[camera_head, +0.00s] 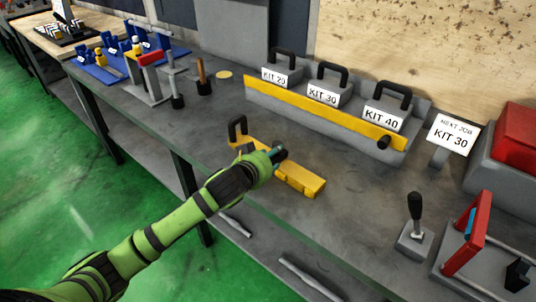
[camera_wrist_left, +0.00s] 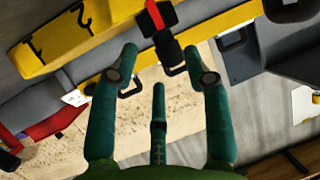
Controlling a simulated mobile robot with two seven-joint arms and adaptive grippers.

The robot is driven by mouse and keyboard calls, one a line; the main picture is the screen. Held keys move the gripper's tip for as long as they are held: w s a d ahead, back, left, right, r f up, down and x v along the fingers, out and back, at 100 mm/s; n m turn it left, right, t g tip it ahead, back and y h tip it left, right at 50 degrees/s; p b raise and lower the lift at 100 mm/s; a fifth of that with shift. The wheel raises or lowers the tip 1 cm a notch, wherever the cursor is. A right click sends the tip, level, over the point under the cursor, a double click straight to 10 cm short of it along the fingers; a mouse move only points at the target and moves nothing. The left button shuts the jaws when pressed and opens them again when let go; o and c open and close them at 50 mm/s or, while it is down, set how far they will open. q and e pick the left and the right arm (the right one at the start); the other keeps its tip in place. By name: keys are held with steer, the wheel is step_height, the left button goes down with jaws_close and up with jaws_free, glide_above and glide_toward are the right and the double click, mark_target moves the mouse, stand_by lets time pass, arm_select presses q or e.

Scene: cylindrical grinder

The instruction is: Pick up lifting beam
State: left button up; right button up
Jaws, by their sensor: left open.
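The yellow lifting beam (camera_head: 303,182) lies on the grey workbench, partly hidden behind my left gripper in the head view. In the left wrist view the beam (camera_wrist_left: 70,35) runs across the top, with dark markings on its left part. A black fitting with a red band (camera_wrist_left: 155,14) sits at its middle. My left gripper (camera_head: 281,153) is over the middle of the beam. Its teal fingers (camera_wrist_left: 160,60) are spread apart, with the black fitting seen between and beyond the tips. I cannot tell whether they touch it. My right gripper is not in view.
A grey rack with a yellow front bar (camera_head: 320,112) holds kit blocks behind the beam. A black-handled block (camera_head: 414,235) and a red-framed fixture (camera_head: 468,235) stand at right. Posts (camera_head: 203,85) and a blue tray (camera_head: 100,68) are at left. The bench front edge is near.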

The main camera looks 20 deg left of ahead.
mark_target(276, 158)
arm_select(q)
steer(key=x, duration=0.4)
steer(key=shift+s, duration=0.1)
steer(key=c, duration=0.9)
jaws_close()
steer(key=shift+r, duration=0.2)
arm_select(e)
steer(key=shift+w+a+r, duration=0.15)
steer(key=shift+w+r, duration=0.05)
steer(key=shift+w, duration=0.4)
arm_select(q)
steer(key=shift+r, duration=0.1)
